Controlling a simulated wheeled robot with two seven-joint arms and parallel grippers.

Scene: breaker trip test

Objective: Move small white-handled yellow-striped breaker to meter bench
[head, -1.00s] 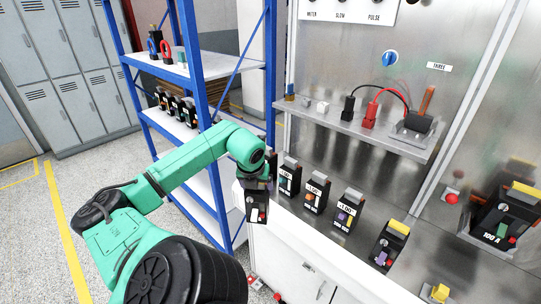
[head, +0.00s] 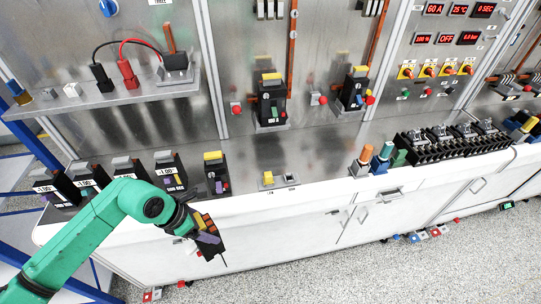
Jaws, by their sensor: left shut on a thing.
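My left gripper (head: 196,229) is shut on a small black breaker (head: 211,246), held tilted in front of the bench's front edge, clear of the worktop. Yellow-orange and purple patches show at the grip, and a pale part shows below; the gripper partly hides the breaker, so its handle and stripe are hard to tell. The long metal bench (head: 330,150) has a white front and runs to the right. Red digital meters (head: 452,38) are on its back panel at the upper right. My right gripper is not in view.
Several black breakers stand in a row at the bench's left end, including one with a yellow top (head: 214,172). Coloured-handled tools (head: 381,158) and a black terminal row (head: 450,145) are at right.

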